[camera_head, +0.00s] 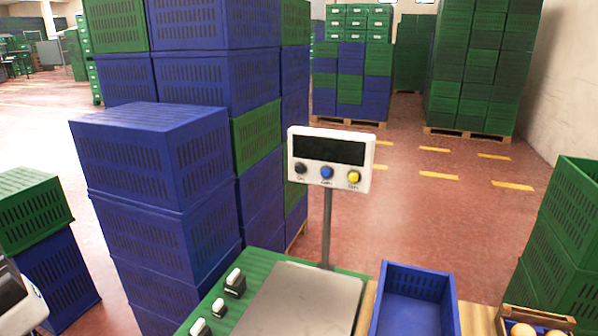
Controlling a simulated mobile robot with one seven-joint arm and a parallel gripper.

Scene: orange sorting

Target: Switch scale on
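The scale has a white display head (331,159) on a thin grey post (327,230), upright near the middle of the view. Its screen (330,149) is dark and shows no digits. Below the screen are a black button (301,168), a blue button (327,172) and a yellow button (354,177); their labels are too small to read. The bare grey metal weighing plate (305,298) lies in front of the post. My gripper is not in view.
Left of the plate, a green surface (262,261) carries several small black-and-white parts (235,283). An empty blue crate (416,280) and a box with oranges (540,318) stand to the right. Blue crate stacks (150,160) rise close behind at left; green crates (570,245) stand at right.

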